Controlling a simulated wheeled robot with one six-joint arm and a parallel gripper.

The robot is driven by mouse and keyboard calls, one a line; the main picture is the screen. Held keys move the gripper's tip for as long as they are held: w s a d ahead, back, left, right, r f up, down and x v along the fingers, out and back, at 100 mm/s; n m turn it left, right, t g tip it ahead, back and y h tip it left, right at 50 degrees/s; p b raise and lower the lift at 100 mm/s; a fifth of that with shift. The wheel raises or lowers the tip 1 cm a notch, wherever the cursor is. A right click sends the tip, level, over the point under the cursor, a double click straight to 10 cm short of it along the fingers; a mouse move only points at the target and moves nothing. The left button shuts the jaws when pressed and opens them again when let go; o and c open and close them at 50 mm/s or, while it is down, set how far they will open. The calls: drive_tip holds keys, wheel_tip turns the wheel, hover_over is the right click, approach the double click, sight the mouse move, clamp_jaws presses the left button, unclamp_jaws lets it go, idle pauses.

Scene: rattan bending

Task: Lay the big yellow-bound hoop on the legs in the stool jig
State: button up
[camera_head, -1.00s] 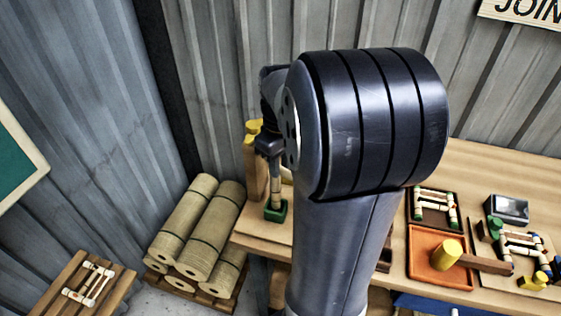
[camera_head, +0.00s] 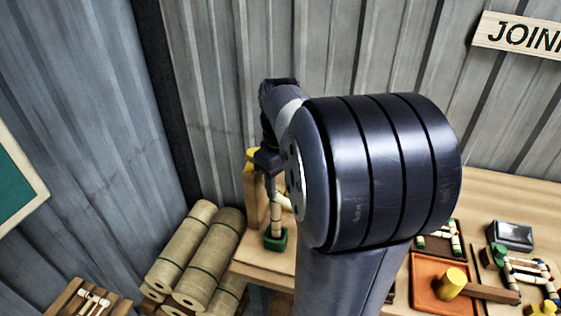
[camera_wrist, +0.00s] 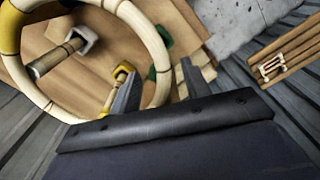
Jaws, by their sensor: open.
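The big hoop (camera_wrist: 158,45) is a pale cane ring with a yellow binding (camera_wrist: 10,30), seen at the left of the wrist view. My gripper (camera_wrist: 160,70) is open, with one finger on either side of the hoop's rim; contact cannot be told. Inside the ring's outline show a banded leg (camera_wrist: 50,61) at a white holder, another leg by a yellow holder (camera_wrist: 122,72), and a green holder (camera_wrist: 152,73). In the head view a leg (camera_head: 276,215) stands upright in the green holder (camera_head: 276,239). My arm hides most of the jig and hoop there.
An orange tray (camera_head: 425,299) with a yellow-headed mallet (camera_head: 453,282) lies on the bench, right of my arm. A slatted stand (camera_wrist: 290,58) holds a small frame.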

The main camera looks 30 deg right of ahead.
wheel_tip(320, 180, up, 9)
drive_tip(key=shift+f, duration=0.2)
drive_tip(key=shift+o, duration=0.2)
idle(0.9)
